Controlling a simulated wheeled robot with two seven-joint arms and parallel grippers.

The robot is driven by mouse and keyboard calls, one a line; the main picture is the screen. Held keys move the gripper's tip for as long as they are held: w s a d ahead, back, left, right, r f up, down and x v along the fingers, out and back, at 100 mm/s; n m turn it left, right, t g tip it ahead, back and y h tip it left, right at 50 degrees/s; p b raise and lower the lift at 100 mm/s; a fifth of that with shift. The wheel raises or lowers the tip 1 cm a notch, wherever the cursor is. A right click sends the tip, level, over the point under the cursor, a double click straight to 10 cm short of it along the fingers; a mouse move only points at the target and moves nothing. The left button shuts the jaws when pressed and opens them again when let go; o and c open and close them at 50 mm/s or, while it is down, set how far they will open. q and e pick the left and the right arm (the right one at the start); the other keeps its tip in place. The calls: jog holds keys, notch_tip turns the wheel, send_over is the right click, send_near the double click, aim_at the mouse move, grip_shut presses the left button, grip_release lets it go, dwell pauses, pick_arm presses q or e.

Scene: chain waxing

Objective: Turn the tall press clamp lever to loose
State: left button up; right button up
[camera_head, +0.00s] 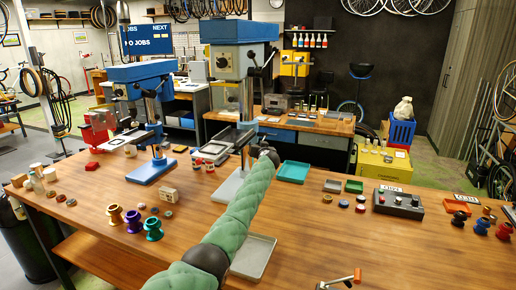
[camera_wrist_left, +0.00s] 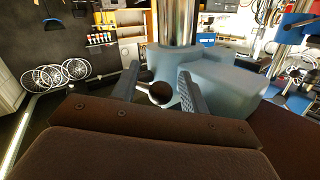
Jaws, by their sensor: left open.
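The tall press (camera_head: 240,62) stands at the middle of the bench in the head view, with a blue head on a steel column. In the left wrist view its column (camera_wrist_left: 173,22) rises from a grey-blue clamp collar (camera_wrist_left: 168,62). A dark round knob (camera_wrist_left: 160,93), seemingly the end of the clamp lever, shows between the fingers of my left gripper (camera_wrist_left: 157,76). The gripper is open, one finger on each side of the knob, and I cannot tell whether either touches it. My right gripper is not in view.
A shorter blue press (camera_head: 140,75) stands to the left. A control box (camera_head: 398,203) and green trays (camera_head: 292,172) sit to the right.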

pick_arm(q)
jog(key=shift+d+f, duration=0.1)
jog(key=shift+b+v, duration=0.3)
jog(key=shift+v, duration=0.6)
jog(key=b+v, duration=0.2)
jog(key=v, duration=0.4)
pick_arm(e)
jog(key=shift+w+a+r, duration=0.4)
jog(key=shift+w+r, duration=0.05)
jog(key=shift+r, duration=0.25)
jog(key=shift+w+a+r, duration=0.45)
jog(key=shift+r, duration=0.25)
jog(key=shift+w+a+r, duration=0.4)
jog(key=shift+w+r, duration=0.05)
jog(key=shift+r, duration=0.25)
